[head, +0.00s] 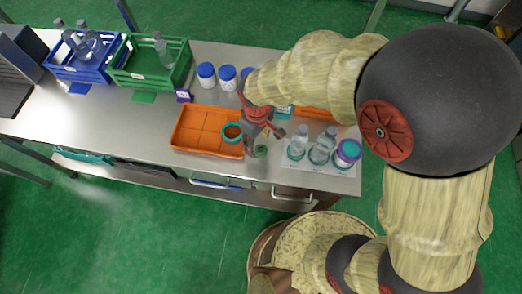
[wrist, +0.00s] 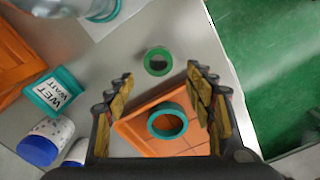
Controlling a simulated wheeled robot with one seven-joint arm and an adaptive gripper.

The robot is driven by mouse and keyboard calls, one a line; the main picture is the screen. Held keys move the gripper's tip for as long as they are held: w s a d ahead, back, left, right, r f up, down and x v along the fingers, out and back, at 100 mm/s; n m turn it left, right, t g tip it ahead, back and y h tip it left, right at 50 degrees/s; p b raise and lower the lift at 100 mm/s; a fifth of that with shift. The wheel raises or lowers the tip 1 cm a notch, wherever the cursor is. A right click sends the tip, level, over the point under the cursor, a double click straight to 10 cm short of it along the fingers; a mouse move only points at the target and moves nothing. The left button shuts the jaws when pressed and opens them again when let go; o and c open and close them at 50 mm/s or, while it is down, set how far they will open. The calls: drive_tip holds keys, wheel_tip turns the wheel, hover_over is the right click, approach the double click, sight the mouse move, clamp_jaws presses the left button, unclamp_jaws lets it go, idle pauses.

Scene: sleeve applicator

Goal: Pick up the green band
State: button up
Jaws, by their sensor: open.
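The green band (head: 261,151) is a small ring lying on the steel bench, just right of the near orange tray. It also shows in the wrist view (wrist: 147,61), flat on the bench with a dark centre. My gripper (head: 266,134) is above the bench close to the band, with its fingers pointing down. In the wrist view my gripper (wrist: 160,74) is open and empty. The band appears between and slightly beyond the fingertips, and no contact shows.
A teal ring (wrist: 153,121) lies in the orange tray (head: 190,143) beside the band. A teal WET/WAIT sign (wrist: 55,92) and white blue-capped jars (head: 206,75) stand behind.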

sight(258, 151)
wheel_tip(258, 151, down, 4)
drive_tip(key=shift+d+f+b, duration=0.1)
drive_tip(key=shift+b, duration=0.4)
drive_tip(key=shift+c, duration=1.2)
drive_tip(key=c, duration=0.5)
